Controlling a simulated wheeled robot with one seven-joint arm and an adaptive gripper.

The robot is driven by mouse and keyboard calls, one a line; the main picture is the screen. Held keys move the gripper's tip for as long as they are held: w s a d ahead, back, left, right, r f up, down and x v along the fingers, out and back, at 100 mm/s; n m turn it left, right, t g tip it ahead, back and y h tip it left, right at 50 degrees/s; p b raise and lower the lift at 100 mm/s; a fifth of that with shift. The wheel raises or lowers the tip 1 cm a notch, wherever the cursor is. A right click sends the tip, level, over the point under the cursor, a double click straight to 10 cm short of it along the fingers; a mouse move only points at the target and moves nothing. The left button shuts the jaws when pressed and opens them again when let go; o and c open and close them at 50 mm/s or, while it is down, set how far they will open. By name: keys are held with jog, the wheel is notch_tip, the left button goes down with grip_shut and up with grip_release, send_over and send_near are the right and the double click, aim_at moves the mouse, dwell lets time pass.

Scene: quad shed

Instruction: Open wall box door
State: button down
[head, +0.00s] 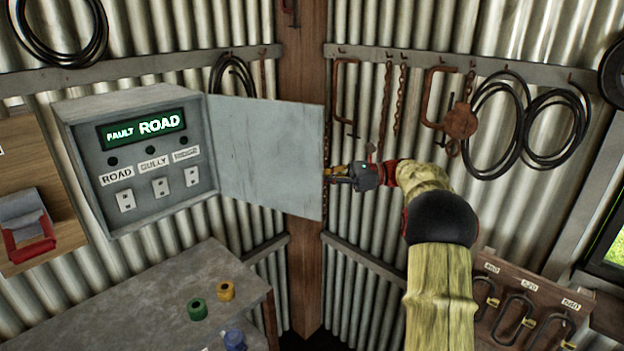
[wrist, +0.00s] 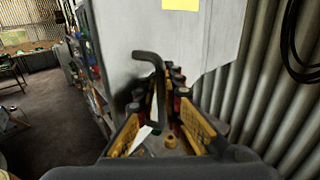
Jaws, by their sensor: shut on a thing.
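The grey wall box (head: 82,128) hangs on the corrugated wall at the left of the head view. Its door (head: 265,150) stands wide open, swung out to the right. The front panel shows a lit sign reading "FAULT ROAD", with labels and switches below it. My gripper (head: 330,176) is at the door's free right edge. In the wrist view, my gripper (wrist: 168,100) is shut on a dark bent door handle (wrist: 150,58) in front of the pale door face (wrist: 212,40). The handle is hidden in the head view.
Clamps, chains and black cable coils (head: 497,125) hang on the right wall.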

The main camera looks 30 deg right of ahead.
jog(key=c, duration=2.3)
grip_release()
jog(key=shift+d, duration=0.15)
jog(key=v, duration=0.7)
jog(key=shift+s+d, duration=0.15)
